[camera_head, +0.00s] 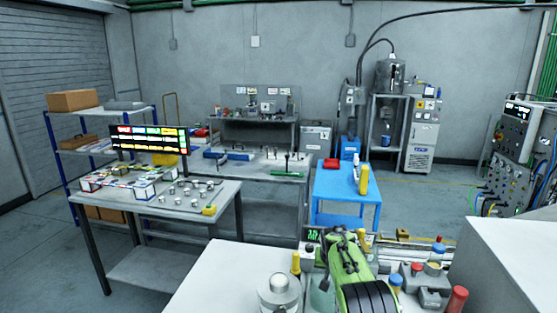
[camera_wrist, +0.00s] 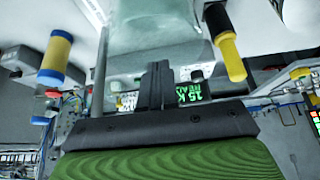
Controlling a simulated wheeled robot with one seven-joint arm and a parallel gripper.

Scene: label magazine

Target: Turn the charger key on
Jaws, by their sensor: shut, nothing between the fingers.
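My gripper (camera_wrist: 155,86) shows its two dark fingers together in the wrist view, with nothing between them. In the head view my green gripper (camera_head: 341,240) is over the near bench, beside a small green-lit display (camera_head: 313,236). In the wrist view this display (camera_wrist: 190,93) looks upside down, reads something like "15 K READY", and is just right of the fingers. A small dark knob (camera_wrist: 197,75) shows by the display. I cannot tell whether it is the charger key. A pale translucent block (camera_wrist: 155,40) is beyond the fingers. No key is clearly visible.
Yellow-and-black handle (camera_wrist: 228,50) and yellow-and-blue cylinder (camera_wrist: 55,55) flank the fingers in the wrist view. A silver domed part (camera_head: 279,292), a yellow-topped post (camera_head: 296,262) and a red cylinder (camera_head: 457,298) stand close around my arm. The near white bench top (camera_head: 215,285) is clear at left.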

